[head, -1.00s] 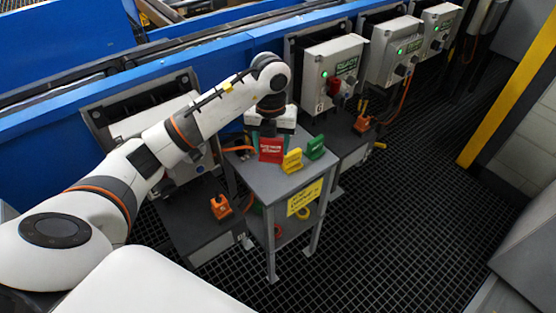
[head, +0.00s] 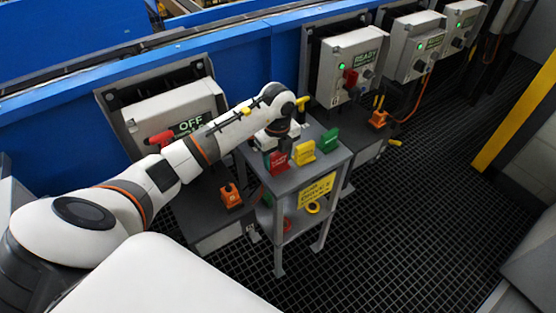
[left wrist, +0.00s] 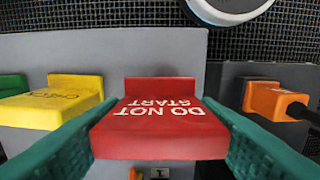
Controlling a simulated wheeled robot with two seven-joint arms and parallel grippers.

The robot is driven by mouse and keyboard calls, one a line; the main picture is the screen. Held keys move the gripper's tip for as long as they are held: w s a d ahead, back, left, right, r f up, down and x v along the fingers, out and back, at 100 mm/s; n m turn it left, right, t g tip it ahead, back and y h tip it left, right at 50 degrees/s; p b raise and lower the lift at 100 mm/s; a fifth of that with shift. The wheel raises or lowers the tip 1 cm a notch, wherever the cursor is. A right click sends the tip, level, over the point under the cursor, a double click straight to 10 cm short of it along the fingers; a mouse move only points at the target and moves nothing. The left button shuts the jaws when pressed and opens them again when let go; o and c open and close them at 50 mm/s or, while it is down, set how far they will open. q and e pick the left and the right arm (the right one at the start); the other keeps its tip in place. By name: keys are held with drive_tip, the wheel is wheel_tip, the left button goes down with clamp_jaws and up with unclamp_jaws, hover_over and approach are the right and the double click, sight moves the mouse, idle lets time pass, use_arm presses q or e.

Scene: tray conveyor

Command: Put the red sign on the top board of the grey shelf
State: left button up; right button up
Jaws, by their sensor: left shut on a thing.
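The red sign (head: 279,162), lettered "DO NOT START", is at the left front part of the top board of the grey shelf (head: 292,181). My left gripper (head: 278,151) is shut on it. In the left wrist view the red sign (left wrist: 160,132) sits between the teal fingers, with the grey board (left wrist: 60,52) behind and below it. The sign is upright in the head view; I cannot tell whether its base touches the board. My right gripper is not in view.
A yellow sign (head: 304,152) and a green sign (head: 328,140) stand on the same board, right of the red one. Control boxes (head: 349,66) line the blue conveyor wall.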

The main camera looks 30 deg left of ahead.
sight(278, 153)
use_arm(q)
wheel_tip(278, 153, down, 2)
drive_tip(key=shift+f, duration=0.1)
drive_tip(key=o, duration=1.1)
drive_tip(key=shift+c, duration=0.2)
drive_tip(key=shift+r, duration=0.3)
wheel_tip(278, 153, up, 12)
drive_tip(key=shift+f+b, duration=0.15)
drive_tip(key=shift+b, duration=0.2)
